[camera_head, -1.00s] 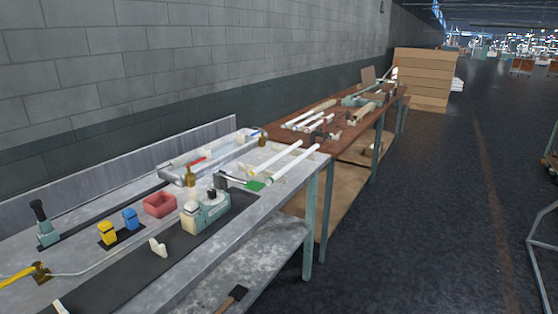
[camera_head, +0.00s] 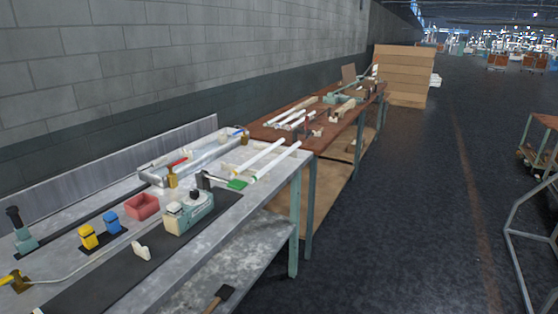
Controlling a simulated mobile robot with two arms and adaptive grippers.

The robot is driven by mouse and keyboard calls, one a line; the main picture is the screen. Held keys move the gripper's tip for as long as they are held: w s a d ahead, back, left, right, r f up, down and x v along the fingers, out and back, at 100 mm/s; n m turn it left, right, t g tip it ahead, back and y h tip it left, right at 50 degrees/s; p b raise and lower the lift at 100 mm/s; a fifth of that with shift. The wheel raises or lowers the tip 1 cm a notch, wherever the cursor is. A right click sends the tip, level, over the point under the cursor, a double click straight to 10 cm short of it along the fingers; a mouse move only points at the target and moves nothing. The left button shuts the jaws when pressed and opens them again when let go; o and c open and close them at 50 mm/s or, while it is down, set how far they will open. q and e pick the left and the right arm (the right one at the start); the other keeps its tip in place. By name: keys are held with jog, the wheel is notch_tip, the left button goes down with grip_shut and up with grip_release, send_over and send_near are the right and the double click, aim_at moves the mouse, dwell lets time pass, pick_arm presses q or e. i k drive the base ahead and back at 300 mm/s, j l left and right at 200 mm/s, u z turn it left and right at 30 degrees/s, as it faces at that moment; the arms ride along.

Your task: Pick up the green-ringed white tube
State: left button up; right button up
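Two long white tubes lie side by side at the far right end of the grey metal table. The right white tube (camera_head: 277,161) seems to have a green mark near its near end. The left white tube (camera_head: 259,157) seems to have a yellowish mark near its near end. The rings are too small to tell for sure. A flat green piece (camera_head: 237,184) lies by their near ends. Neither of my grippers is in view.
The metal table (camera_head: 225,262) also holds a red bin (camera_head: 142,206), a teal-and-cream device (camera_head: 190,214), and blue (camera_head: 112,222) and yellow (camera_head: 88,237) items. A brown table (camera_head: 264,132) with more tubes stands behind. The floor at right is open, with a cart (camera_head: 541,150) at the edge.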

aim_at(253, 179)
jog(key=i+l+u, duration=0.2)
jog(key=i+l, duration=0.3)
jog(key=i+l+u, duration=0.2)
jog(key=i+l, duration=0.45)
jog(key=i+l+u, duration=0.2)
jog(key=i+l, duration=0.35)
jog(key=l, duration=0.15)
